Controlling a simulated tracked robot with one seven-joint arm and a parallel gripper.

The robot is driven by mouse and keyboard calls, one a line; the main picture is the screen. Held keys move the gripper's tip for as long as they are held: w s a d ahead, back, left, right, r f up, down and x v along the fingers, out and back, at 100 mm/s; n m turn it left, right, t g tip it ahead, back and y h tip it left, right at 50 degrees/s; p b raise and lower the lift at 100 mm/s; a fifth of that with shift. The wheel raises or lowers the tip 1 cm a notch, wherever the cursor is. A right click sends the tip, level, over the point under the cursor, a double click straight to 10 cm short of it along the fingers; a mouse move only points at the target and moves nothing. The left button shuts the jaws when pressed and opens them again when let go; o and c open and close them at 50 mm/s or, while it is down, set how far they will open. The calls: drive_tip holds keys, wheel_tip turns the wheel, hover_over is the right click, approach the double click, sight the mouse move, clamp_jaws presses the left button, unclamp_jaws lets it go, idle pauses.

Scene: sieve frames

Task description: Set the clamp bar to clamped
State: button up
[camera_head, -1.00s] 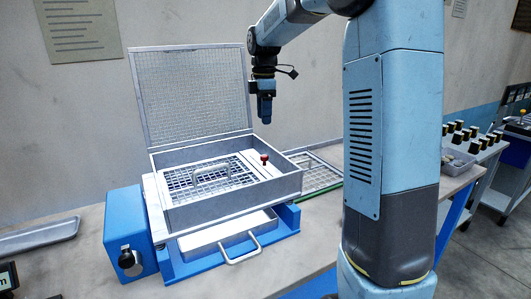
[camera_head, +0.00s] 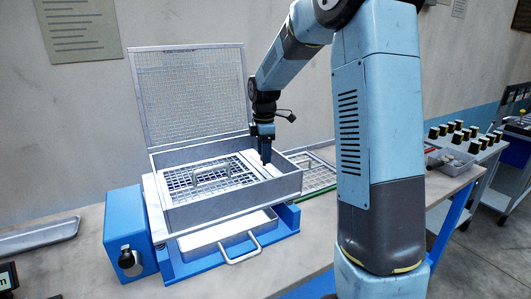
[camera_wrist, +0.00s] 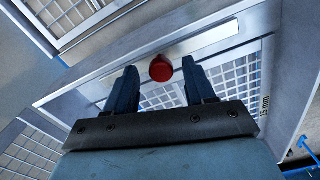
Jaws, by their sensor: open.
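The clamp bar (camera_wrist: 207,43) is a pale flat strip along the right inner side of the sieve box. Its red knob (camera_wrist: 161,68) shows between my fingertips in the wrist view. My gripper (camera_head: 265,158) is open and pointed down over the knob, with a finger (camera_wrist: 125,90) on each side and no visible contact. In the head view my gripper mostly hides the knob. The grey sieve box (camera_head: 235,211) has its mesh lid (camera_head: 188,95) raised. A mesh frame with a handle (camera_head: 211,175) lies inside. Whether the bar is clamped cannot be told.
The box stands on a blue machine base (camera_head: 190,268) with a pull-out tray (camera_head: 222,237) in front. A spare green-edged frame (camera_head: 318,168) lies to the right. A metal tray (camera_head: 38,235) lies at left.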

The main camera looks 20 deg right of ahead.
drive_tip(key=shift+f, duration=0.15)
drive_tip(key=shift+c, duration=0.2)
clamp_jaws()
